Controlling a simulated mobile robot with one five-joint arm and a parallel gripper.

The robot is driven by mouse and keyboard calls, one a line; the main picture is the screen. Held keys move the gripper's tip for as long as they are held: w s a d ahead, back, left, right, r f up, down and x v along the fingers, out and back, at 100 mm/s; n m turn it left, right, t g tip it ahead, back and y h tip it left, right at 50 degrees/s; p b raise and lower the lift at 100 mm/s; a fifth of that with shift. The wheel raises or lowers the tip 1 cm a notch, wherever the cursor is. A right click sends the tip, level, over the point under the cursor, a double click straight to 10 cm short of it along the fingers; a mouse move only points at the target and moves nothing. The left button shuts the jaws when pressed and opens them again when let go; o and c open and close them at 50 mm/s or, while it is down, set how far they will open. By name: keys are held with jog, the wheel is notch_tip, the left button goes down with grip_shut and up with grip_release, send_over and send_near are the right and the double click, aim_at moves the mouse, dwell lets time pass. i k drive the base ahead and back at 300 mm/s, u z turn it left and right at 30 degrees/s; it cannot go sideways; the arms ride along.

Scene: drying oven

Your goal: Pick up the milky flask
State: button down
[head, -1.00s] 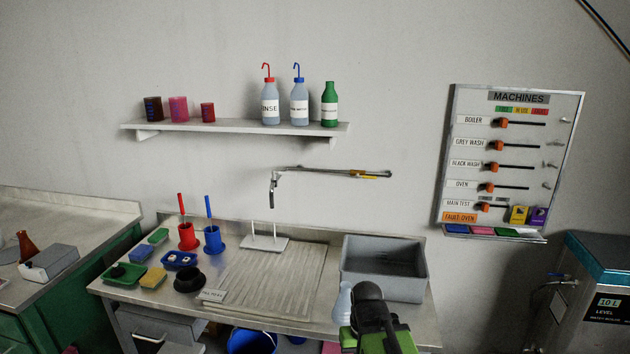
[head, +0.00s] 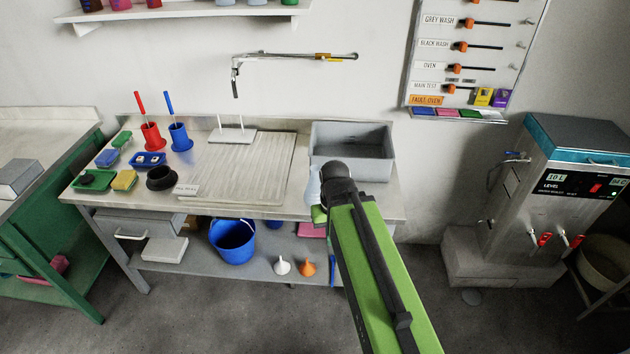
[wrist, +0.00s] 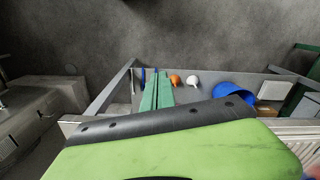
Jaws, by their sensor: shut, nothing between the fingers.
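My gripper (wrist: 157,74) shows in the wrist view as two narrow green fingers close together, shut and empty, over the lower shelf. In the head view its fingertips are hidden by my arm.
A boiler (head: 545,190) stands at the right.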

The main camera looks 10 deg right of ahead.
aim_at(311, 196)
jog(key=k, duration=0.65)
jog(key=u, duration=0.5)
jog(key=i, duration=1.05)
jog(key=u, duration=0.75)
jog(key=i, duration=0.45)
jog(key=u, duration=0.05)
